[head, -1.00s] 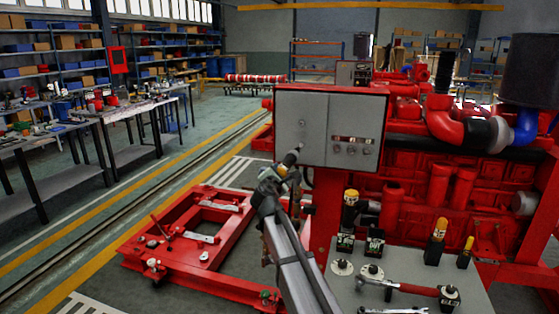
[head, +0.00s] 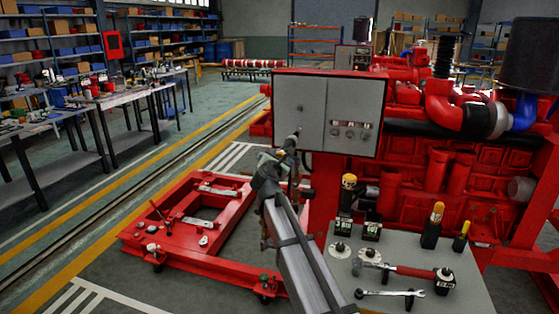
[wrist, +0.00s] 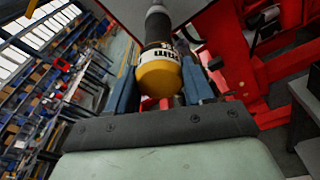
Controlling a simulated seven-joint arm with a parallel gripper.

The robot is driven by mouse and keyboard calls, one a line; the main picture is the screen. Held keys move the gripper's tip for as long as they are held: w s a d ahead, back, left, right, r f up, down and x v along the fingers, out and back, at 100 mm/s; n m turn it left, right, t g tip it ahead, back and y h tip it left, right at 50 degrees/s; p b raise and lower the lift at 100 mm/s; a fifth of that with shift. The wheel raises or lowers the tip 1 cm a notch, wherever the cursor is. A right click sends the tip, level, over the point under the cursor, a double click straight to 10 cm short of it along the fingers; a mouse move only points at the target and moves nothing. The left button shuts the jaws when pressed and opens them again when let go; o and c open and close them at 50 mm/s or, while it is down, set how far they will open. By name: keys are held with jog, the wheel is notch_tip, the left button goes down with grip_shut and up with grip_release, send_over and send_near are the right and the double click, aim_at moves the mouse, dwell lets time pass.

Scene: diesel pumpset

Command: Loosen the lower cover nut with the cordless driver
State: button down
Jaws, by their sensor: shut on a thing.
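The cordless driver (wrist: 159,74), with a yellow band and a black body, is between the blue fingers of my gripper (wrist: 162,88) in the wrist view. My gripper (head: 285,160) is shut on it. In the head view the driver (head: 293,143) points up toward the lower part of the left door of the grey panel cover (head: 298,92). A small dark nut (head: 300,107) shows on that door, above the driver's tip. I see no other nut below it; the tip may hide one. I cannot tell whether the tip touches the cover.
A low red frame (head: 190,220) lies left of my arm.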

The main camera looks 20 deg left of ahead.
jog(key=shift+w, duration=0.15)
jog(key=shift+w, duration=2.15)
jog(key=shift+w+r, duration=0.1)
jog(key=shift+w, duration=0.5)
dwell(2.1)
jog(key=shift+s, duration=0.3)
dwell(1.1)
